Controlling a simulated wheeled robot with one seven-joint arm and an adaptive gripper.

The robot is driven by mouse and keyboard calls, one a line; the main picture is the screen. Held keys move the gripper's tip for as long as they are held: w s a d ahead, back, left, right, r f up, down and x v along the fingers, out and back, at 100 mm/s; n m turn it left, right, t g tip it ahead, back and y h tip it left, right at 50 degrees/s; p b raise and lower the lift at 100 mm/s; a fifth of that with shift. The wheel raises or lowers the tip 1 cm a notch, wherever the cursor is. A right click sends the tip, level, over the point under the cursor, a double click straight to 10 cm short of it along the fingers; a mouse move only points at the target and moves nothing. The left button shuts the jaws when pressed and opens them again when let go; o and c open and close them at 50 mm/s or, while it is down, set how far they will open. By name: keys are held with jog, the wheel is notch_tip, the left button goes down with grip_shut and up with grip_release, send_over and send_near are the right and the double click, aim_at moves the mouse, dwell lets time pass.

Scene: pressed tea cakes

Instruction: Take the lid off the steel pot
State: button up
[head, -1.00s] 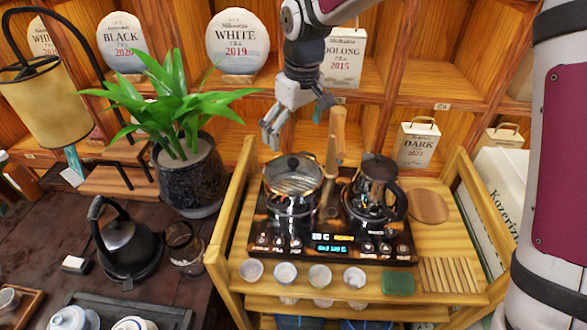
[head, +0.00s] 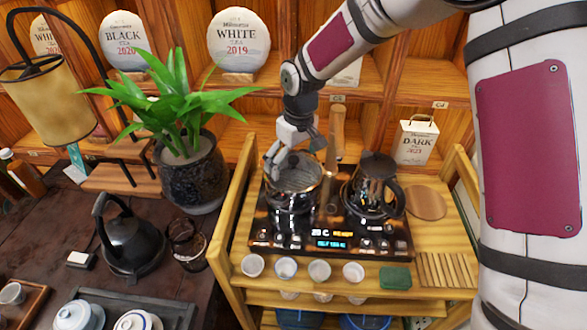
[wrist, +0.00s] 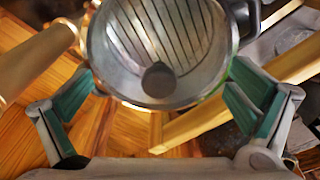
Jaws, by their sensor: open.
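The steel pot (head: 290,203) stands on the left half of the black hob, with its lid (head: 300,183) on. The lid is round and glassy with a metal rim, and it reflects slats. In the wrist view the lid (wrist: 165,35) fills the top middle, and its dark round knob (wrist: 160,80) shows between my fingers. My gripper (head: 284,163) is open just above the lid's back left part. In the wrist view my gripper (wrist: 163,80) has green-padded fingers spread to either side of the knob, apart from it. In the head view my fingers partly hide the lid.
A dark kettle (head: 374,190) stands right of the pot on the hob (head: 290,243). A wooden handle (head: 336,130) rises behind, between them. Several small cups (head: 319,270) line the front. A potted plant (head: 190,175) stands left beyond the wooden rail.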

aim_at(290, 159)
jog(key=shift+s, duration=0.1)
jog(key=c, duration=2.2)
jog(key=shift+d, duration=0.15)
jog(key=shift+c, duration=0.6)
jog(key=shift+f, duration=0.15)
jog(key=shift+d, duration=0.1)
jog(key=shift+r, duration=0.4)
grip_shut()
jog(key=shift+w+r+b, duration=0.25)
jog(key=shift+r+b, duration=0.1)
jog(key=shift+r, duration=0.85)
jog(key=shift+s+a+r, duration=0.25)
jog(key=shift+s+a, duration=0.25)
jog(key=shift+a, duration=0.05)
jog(key=s+a+r+b, duration=0.1)
jog(key=s+a, duration=0.9)
jog(key=shift+s+a+r+b, duration=0.3)
jog(key=shift+s+b, duration=0.05)
jog(key=shift+b, duration=0.05)
